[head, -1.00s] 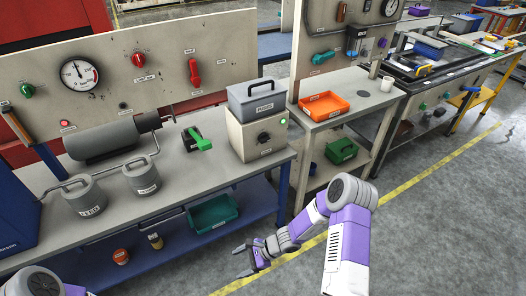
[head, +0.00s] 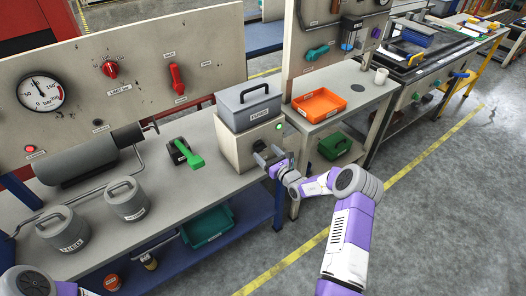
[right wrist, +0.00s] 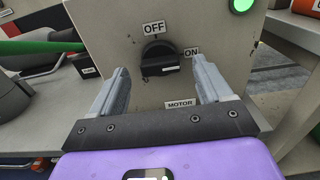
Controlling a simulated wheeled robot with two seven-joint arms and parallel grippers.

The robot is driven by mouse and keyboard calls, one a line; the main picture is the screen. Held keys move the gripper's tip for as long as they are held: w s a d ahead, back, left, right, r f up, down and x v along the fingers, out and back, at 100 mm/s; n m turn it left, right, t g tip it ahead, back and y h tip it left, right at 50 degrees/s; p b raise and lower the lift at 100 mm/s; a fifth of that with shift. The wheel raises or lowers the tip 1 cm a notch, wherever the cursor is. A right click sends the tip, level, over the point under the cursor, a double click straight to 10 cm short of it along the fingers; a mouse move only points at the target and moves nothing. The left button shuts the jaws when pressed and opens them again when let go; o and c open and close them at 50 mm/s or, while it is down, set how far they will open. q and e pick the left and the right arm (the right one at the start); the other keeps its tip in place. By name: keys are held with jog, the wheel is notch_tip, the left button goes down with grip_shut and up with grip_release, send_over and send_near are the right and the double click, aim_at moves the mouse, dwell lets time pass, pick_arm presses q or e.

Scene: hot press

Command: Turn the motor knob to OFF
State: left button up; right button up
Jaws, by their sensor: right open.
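The black motor knob (right wrist: 160,62) sits on the front of the beige control box (head: 228,148). Its bar lies roughly sideways, its right end toward the ON label (right wrist: 192,52). The OFF label (right wrist: 153,28) is above the knob and the MOTOR label (right wrist: 180,104) below it to the right. My left gripper is out of view.
A green lamp (right wrist: 242,4) glows on the box front. A grey FUSES case (head: 248,106) sits on top of the box. A green-handled valve (head: 187,154) is on the bench to the left. An orange tray (head: 320,103) lies on the right-hand bench.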

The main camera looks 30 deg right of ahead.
aim_at(260, 148)
jog(key=shift+w+a, duration=0.15)
jog(key=shift+w, duration=1.25)
jog(key=shift+c, duration=0.4)
jog(key=c, duration=1)
